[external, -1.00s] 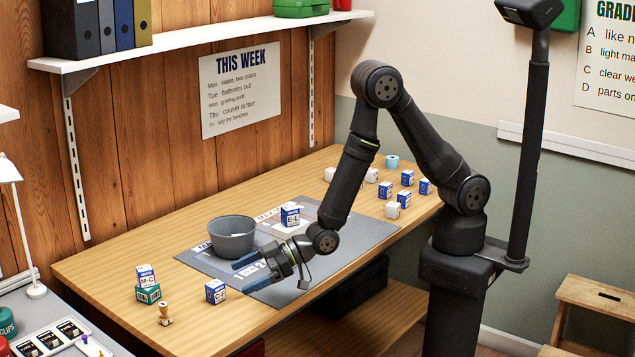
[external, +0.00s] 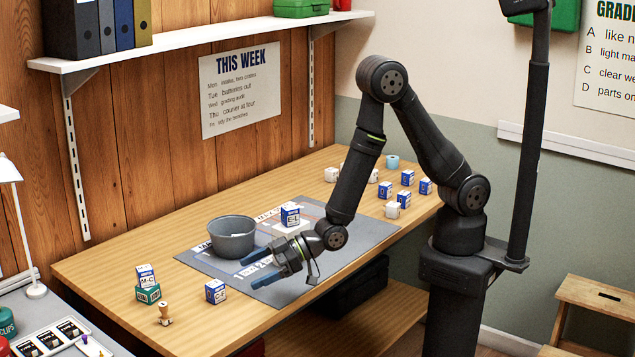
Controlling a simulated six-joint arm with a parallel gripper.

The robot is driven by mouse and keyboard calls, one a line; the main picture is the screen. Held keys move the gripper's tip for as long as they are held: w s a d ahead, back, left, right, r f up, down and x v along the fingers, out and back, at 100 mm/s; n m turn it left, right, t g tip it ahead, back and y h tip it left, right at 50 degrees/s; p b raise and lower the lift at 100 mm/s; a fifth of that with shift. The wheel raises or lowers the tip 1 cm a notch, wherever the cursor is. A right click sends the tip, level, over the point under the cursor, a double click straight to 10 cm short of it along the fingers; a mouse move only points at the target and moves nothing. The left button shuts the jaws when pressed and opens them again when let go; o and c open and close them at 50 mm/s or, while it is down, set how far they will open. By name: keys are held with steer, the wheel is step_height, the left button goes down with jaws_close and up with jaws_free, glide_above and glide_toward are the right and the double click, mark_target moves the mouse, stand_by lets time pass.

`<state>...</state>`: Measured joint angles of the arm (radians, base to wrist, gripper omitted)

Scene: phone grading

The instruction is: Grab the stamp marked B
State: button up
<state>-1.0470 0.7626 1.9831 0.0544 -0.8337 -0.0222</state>
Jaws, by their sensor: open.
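A small wooden stamp (external: 164,314) stands on the wooden table near its front left edge. No letter on it can be read at this size. My gripper (external: 252,270) is open and empty over the grey mat (external: 295,291), with its blue fingers pointing left. It is well to the right of the stamp and apart from it. No other stamp can be made out.
A white and blue box (external: 216,291) lies between my gripper and the stamp. A stacked pair of boxes (external: 147,284) stands just behind the stamp. A grey bowl (external: 232,241) and another box (external: 290,215) are on the mat. Several boxes fill the far right.

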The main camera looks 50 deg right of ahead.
steer(key=c, duration=0.9)
steer(key=shift+c, duration=0.2)
steer(key=m+g+h, duration=0.2)
steer(key=g+h, duration=0.2)
steer(key=h, duration=0.4)
glide_toward(163, 304)
steer(key=shift+g+h, duration=0.3)
steer(key=x, duration=0.6)
steer(key=shift+w, duration=0.35)
steer(key=shift+a+x, duration=0.15)
steer(key=shift+x, duration=1.35)
steer(key=shift+a+x, duration=0.1)
steer(key=shift+x, duration=1.4)
